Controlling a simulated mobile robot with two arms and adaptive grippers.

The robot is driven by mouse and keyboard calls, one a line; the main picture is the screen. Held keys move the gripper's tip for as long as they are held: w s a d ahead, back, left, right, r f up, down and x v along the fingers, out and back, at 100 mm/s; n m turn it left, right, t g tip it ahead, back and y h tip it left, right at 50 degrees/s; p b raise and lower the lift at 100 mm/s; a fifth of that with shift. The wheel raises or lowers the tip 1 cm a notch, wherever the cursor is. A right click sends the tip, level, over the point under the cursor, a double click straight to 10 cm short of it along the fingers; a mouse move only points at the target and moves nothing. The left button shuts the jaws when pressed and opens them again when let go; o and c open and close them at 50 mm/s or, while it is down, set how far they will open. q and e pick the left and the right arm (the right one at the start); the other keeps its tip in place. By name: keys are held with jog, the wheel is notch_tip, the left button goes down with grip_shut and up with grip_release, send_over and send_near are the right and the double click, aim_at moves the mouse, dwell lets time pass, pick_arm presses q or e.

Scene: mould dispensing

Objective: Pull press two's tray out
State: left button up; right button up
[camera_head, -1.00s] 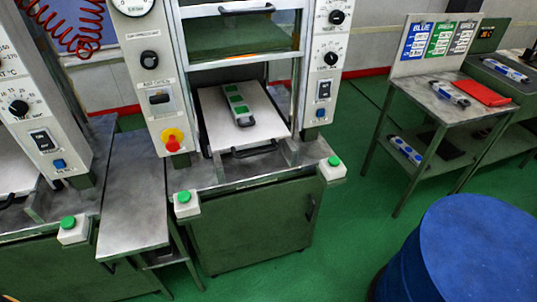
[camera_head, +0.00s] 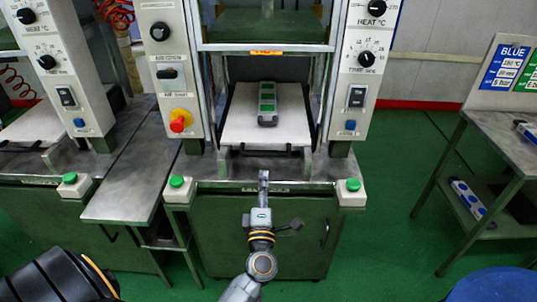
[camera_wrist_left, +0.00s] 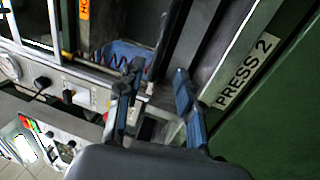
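Press two's tray (camera_head: 243,128) is a pale plate lying inside the middle press, with a dark handle (camera_head: 265,152) along its front edge. The "PRESS 2" label (camera_wrist_left: 248,70) shows right of the fingers. I cannot make out the handle in the wrist view. My right gripper is not in view.
Green buttons (camera_head: 177,182) and (camera_head: 353,185) stand on both front corners of the press. A red emergency knob (camera_head: 179,122) is on its left column. A metal side table (camera_head: 125,190) stands at left. A blue drum (camera_head: 490,287) is at lower right.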

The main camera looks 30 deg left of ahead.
aim_at(266, 154)
pick_arm(q)
jog(key=x, duration=1)
jog(key=shift+w+p, duration=0.4)
jog(key=shift+w, duration=0.05)
jog(key=shift+f, duration=0.1)
grip_shut()
